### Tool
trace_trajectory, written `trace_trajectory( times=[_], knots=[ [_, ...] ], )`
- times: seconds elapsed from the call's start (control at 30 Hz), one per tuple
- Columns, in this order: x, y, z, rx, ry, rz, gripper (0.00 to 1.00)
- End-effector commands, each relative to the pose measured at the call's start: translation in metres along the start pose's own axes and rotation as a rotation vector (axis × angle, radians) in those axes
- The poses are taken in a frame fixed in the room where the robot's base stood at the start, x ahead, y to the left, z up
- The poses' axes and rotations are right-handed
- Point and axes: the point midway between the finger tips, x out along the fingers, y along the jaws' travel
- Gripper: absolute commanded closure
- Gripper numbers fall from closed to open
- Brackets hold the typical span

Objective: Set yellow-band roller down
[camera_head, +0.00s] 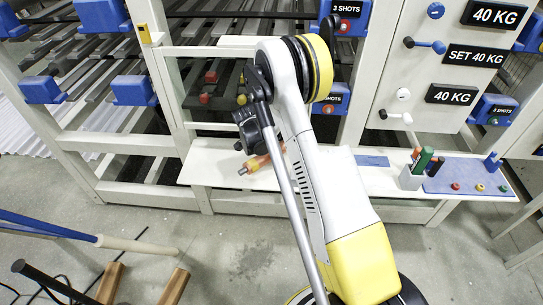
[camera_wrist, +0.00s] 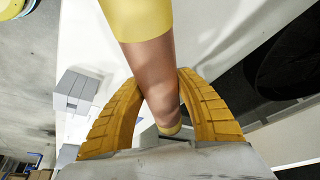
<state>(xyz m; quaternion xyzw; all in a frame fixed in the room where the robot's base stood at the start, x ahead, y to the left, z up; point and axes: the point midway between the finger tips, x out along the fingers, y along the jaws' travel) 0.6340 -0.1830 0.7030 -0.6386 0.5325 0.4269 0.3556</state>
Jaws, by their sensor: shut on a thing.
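The yellow-band roller (camera_wrist: 154,62) is a brown cylinder with a broad yellow band at its upper end in the wrist view. My gripper (camera_wrist: 158,85) has two ridged orange-yellow fingers, one on each side of the roller, and is shut on it. The roller's lower end shows between the fingers, near the palm. A white surface lies behind it; I cannot tell whether the roller touches it. In the head view my arm hides most of the gripper. An orange piece beside the arm, over the white bench (camera_head: 225,163), could be roller or finger.
A blue mat (camera_head: 465,178) with small coloured knobs and a cup of markers (camera_head: 411,178) stand at the bench's right. A white rack with blue boxes (camera_head: 133,90) rises behind. A blue-and-wood pole (camera_head: 130,243) is at the lower left. The bench's left end looks clear.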

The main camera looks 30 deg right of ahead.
Motion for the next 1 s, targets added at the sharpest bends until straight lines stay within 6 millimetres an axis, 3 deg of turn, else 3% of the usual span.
trace_trajectory(
  times=[0.1, 0.23, 0.37, 0.7, 1.0],
  knots=[
    [-0.016, 0.000, -0.007, 0.000, 0.001, 0.000, 1.00],
    [-0.021, 0.000, 0.010, -0.003, 0.000, 0.000, 1.00],
    [-0.031, -0.001, 0.033, -0.004, 0.001, -0.002, 1.00],
    [-0.066, 0.000, 0.116, -0.005, 0.000, -0.002, 1.00],
    [-0.080, 0.000, 0.155, -0.001, 0.001, 0.000, 1.00]
  ],
)
